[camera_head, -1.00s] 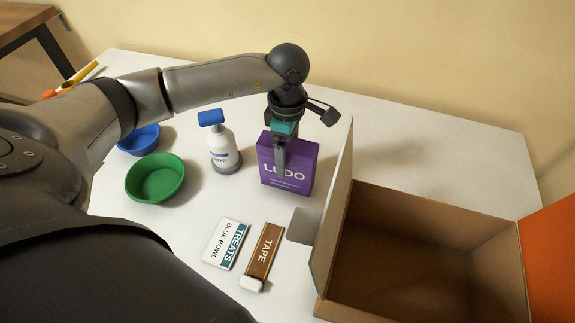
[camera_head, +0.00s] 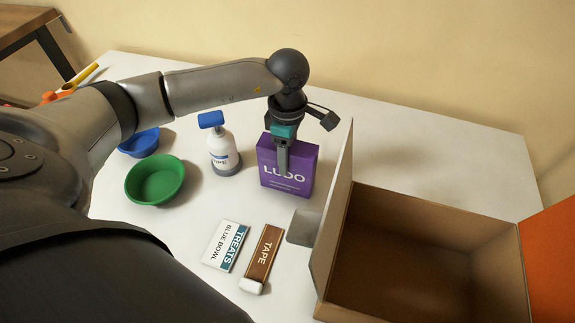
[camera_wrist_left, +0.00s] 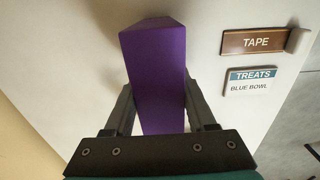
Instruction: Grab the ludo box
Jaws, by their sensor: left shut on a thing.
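The purple ludo box (camera_head: 300,180) stands upright on the white table, left of the open cardboard box in the head view. My left gripper (camera_head: 283,168) comes down on it from above, with one finger across its front face. In the left wrist view the ludo box (camera_wrist_left: 158,75) sits between the two fingers of my left gripper (camera_wrist_left: 160,105), which are shut on its sides. The box's far side is hidden in the head view. My right gripper is not in view.
An open cardboard box (camera_head: 495,262) stands at the right, its flap near the ludo box. A spray bottle (camera_head: 222,150), a green bowl (camera_head: 155,180) and a blue bowl (camera_head: 140,143) are to the left. A treats card (camera_head: 226,246) and a tape strip (camera_head: 263,252) lie in front.

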